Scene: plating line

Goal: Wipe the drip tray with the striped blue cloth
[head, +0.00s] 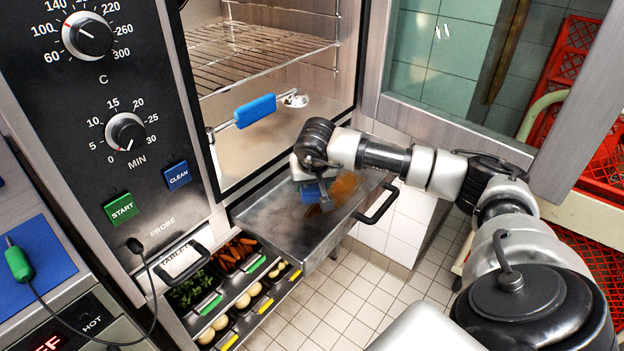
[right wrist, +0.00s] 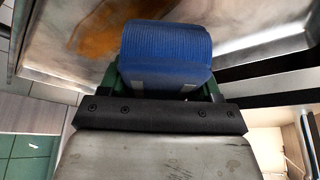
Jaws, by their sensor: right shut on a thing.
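The metal drip tray (head: 285,222) is pulled out below the open oven. An orange-brown stain (head: 346,188) lies on its right part, and it also shows in the right wrist view (right wrist: 100,32). My right gripper (head: 312,186) is over the tray, beside the stain. It is shut on the striped blue cloth (right wrist: 166,48), a folded blue pad with fine ribs. In the head view the cloth (head: 316,192) is low over the tray, partly hidden by the gripper; I cannot tell whether it touches the metal. My left gripper is not in view.
The oven door (head: 440,130) stands open at the right. Below the tray are pans of vegetables (head: 190,290). The tray's black handle (head: 380,205) sticks out at its right. Red crates (head: 575,45) stand at the far right.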

